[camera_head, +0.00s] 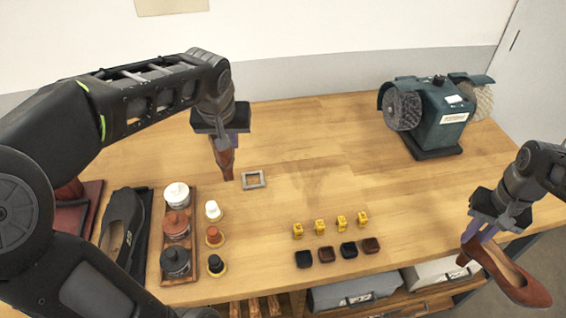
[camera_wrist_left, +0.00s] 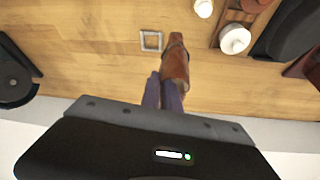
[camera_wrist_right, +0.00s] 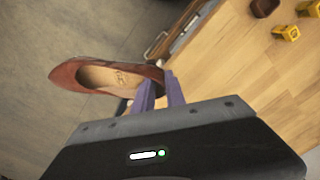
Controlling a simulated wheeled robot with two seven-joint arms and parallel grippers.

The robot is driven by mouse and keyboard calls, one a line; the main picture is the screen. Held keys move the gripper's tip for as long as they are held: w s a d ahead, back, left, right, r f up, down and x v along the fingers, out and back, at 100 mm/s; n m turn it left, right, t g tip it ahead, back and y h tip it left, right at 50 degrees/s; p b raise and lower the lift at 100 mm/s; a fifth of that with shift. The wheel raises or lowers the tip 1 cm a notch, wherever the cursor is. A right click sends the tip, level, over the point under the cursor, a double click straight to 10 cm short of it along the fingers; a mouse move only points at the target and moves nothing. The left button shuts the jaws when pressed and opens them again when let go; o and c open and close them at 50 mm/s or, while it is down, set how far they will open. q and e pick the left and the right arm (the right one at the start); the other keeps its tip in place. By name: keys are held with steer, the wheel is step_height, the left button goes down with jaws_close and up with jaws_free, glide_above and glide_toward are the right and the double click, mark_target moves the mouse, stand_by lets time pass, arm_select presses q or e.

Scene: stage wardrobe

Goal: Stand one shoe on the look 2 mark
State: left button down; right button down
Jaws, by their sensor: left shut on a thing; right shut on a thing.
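My left gripper (camera_head: 222,141) is shut on a reddish-brown shoe (camera_head: 225,162), which hangs toe down above the table. The left wrist view shows the shoe (camera_wrist_left: 176,62) between purple fingers (camera_wrist_left: 163,93). A small grey square outline (camera_head: 254,171) lies on the table just right of that shoe; I cannot read any look number on it. It also shows in the left wrist view (camera_wrist_left: 151,32). My right gripper (camera_head: 484,231) is shut on a brown pump (camera_head: 518,277) near its heel, out past the table's front edge. The right wrist view shows its open top (camera_wrist_right: 112,77).
A black shoe (camera_head: 121,222) lies at the left beside a wooden tray (camera_head: 163,268) of jars. Yellow number blocks (camera_head: 319,226) and dark blocks (camera_head: 326,254) stand front centre. A green polishing machine (camera_head: 441,120) stands back right. The middle is clear.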

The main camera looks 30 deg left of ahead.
mark_target(232, 157)
arm_select(q)
steer(key=shift+s, duration=0.1)
steer(key=shift+f+p, duration=0.35)
steer(key=shift+f, duration=2.85)
step_height(232, 157, down, 4)
steer(key=shift+r, duration=0.25)
steer(key=c, duration=1.6)
jaws_free()
steer(key=b+v, duration=0.1)
steer(key=v, duration=1.1)
